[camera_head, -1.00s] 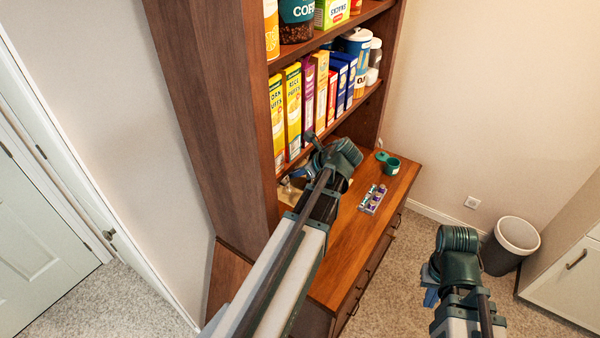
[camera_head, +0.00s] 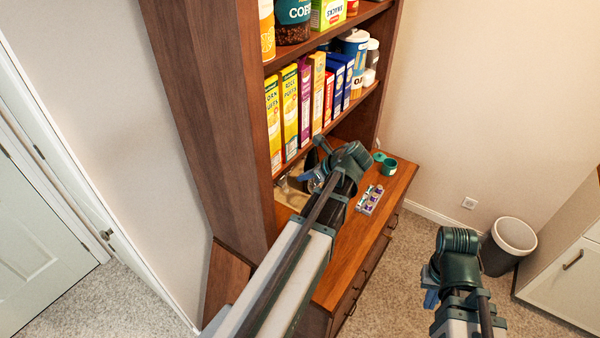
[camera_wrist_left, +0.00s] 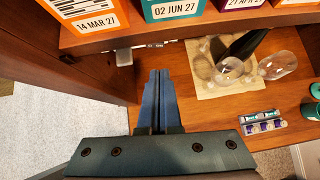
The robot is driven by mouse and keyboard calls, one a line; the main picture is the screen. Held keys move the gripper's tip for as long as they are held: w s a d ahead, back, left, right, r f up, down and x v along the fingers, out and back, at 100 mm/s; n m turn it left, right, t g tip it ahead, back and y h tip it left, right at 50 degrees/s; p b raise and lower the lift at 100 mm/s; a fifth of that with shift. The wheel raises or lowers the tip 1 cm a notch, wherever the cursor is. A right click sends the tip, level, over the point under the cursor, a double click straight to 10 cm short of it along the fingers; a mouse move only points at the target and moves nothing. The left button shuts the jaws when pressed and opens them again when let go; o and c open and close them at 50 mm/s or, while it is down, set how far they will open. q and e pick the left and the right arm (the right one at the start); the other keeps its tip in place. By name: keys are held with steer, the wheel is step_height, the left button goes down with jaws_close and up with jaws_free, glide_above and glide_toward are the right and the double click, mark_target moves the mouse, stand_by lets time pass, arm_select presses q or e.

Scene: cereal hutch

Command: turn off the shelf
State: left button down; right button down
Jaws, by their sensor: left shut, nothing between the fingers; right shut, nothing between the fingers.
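The wooden shelf unit (camera_head: 205,110) rises over a counter in the head view. My left gripper (camera_head: 312,184) is in the gap between the lowest shelf board and the counter. In the left wrist view its blue fingers (camera_wrist_left: 158,74) are together and empty, pointing at the shelf's underside. A small pale metallic piece (camera_wrist_left: 123,56) and a thin strip with small marks (camera_wrist_left: 152,45) show under the shelf's front edge, just beyond the fingertips; I cannot tell whether they touch. My right gripper (camera_head: 431,298) is low at the right, mostly hidden by its wrist, and empty.
Cereal boxes (camera_head: 290,112) line the shelf above. A small pack (camera_head: 370,199) and a green cup (camera_head: 389,166) sit on the counter. A bin (camera_head: 509,245) stands right.

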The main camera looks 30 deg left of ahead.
arm_select(q)
steer(key=p+v, duration=0.6)
steer(key=v, duration=0.4)
steer(key=shift+d, duration=0.2)
steer(key=shift+d+r, duration=0.1)
steer(key=shift+s, duration=0.1)
steer(key=s+d+f+n+h+b, duration=0.2)
steer(key=s+d+f+n+b, duration=0.2)
steer(key=d+f, duration=0.3)
steer(key=s+d+f+n+h+b, duration=0.3)
steer(key=d+f+n+b, duration=0.3)
steer(key=d+f, duration=0.2)
steer(key=s+d+f+n+g+h+b, duration=0.1)
steer(key=s+d+f+n+b, duration=0.4)
steer(key=d, duration=0.5)
step_height(320, 180, down, 2)
steer(key=shift+s+d+f+h+b, duration=0.15)
steer(key=shift+s+h+b, duration=0.25)
steer(key=shift+h, duration=0.5)
